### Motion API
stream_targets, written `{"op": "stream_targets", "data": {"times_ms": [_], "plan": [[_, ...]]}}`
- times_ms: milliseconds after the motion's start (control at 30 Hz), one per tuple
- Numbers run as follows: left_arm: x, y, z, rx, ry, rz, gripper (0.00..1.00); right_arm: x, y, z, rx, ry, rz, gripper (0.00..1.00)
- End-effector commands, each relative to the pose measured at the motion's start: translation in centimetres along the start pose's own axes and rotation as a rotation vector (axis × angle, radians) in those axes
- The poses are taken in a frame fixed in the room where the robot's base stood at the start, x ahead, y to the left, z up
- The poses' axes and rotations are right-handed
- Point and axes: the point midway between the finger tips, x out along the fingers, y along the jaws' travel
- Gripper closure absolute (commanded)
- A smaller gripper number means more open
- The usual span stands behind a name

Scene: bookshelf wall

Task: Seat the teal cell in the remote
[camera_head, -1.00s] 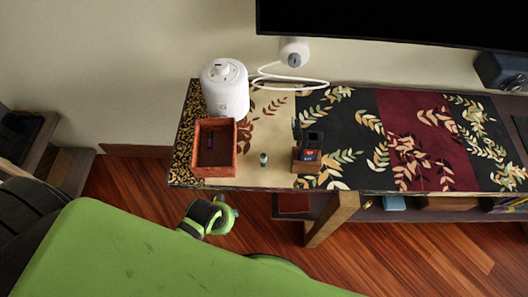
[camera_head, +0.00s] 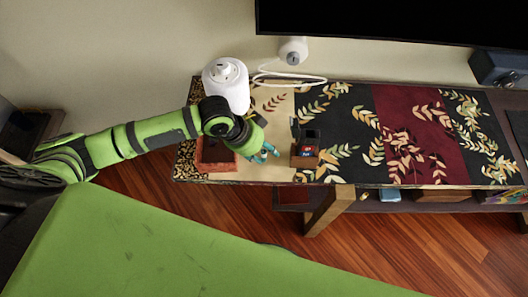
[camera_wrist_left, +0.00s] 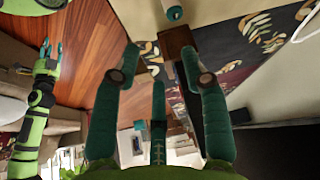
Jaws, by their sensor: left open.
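The teal cell (camera_wrist_left: 174,13), a small cylinder with a pale end, shows at the top of the left wrist view, just beyond my fingers. In the head view it is hidden by or lost against the fingers. My left gripper (camera_head: 272,152) is open and empty above the table's front left part; its teal fingers are spread in the left wrist view (camera_wrist_left: 160,65). A wooden holder (camera_head: 304,162) stands just right of it, with dark upright items and a red and blue piece. I cannot tell which item is the remote. My right gripper (camera_wrist_left: 51,50) shows small in the left wrist view.
An orange-red box (camera_head: 216,167) is partly under my left arm. A white canister (camera_head: 226,84) stands behind it, with a white cable nearby. A dark screen (camera_head: 400,22) overhangs the back. The patterned table (camera_head: 345,112) is clear to the right of the holder.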

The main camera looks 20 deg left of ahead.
Motion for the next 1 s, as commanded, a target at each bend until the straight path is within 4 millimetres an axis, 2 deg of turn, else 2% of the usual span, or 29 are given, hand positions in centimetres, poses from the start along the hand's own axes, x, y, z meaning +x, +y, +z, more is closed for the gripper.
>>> {"op": "stream_targets", "data": {"times_ms": [33,100,267,533,800,1000], "plan": [[-1.0,-1.3,0.6,0.013,-0.024,-0.005,0.56,-0.3,-0.2,-0.1,0.001,0.0,-0.003,0.6],[-1.8,-2.2,1.4,0.016,-0.047,0.004,0.56,-0.4,-0.5,-0.1,0.002,0.001,-0.007,0.6],[-2.4,-3.1,2.4,0.008,-0.07,0.015,0.56,-0.6,-0.8,-0.2,0.001,0.002,-0.01,0.6],[0.2,-3.1,2.2,0.007,-0.072,0.018,0.56,-1.4,-0.5,-0.2,-0.001,0.001,-0.007,0.6],[3.9,-3.0,2.0,0.007,-0.072,0.017,0.56,-2.0,-0.1,-0.1,-0.003,0.0,-0.002,0.6],[4.4,-3.0,2.1,0.009,-0.072,0.015,0.56,-2.0,0.0,-0.1,-0.003,0.0,-0.001,0.6]]}}
